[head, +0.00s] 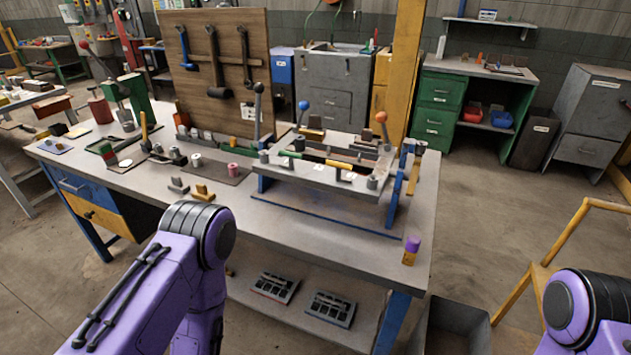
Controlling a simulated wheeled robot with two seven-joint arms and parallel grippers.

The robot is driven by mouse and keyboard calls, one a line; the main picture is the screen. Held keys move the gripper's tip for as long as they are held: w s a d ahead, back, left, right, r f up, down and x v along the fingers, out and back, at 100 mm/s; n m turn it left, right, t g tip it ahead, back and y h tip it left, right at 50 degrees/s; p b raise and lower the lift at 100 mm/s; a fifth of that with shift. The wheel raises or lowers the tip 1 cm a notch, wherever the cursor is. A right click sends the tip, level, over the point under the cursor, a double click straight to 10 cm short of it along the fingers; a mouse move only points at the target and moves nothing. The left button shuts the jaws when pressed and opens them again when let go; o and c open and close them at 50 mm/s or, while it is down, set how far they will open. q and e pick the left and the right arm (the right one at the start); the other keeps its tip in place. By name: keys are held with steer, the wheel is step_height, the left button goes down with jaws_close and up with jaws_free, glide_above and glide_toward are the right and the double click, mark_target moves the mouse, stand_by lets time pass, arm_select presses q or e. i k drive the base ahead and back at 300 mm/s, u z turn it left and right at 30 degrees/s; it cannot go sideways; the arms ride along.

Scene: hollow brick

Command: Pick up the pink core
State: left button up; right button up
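A small pink core (233,169), a short cylinder, sits on a dark mat (214,172) on the workbench (330,222), near the middle of the bench top. A similar whitish core (196,160) stands to its left on the mat. The pink core stands apart from the grey metal frame fixture (310,172) to its right. Only purple links of my arms show, at the lower left and lower right. Neither of my grippers is in view.
The fixture has upright levers with a blue knob (303,105) and an orange knob (381,117). A wooden tool board (217,70) stands behind the mat. Small yellow (203,192) and grey (178,186) blocks lie in front. The bench's front right top is mostly clear.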

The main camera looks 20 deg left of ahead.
mark_target(233, 168)
steer(key=z, duration=2.9)
steer(key=k, duration=1.75)
steer(key=u, duration=1.15)
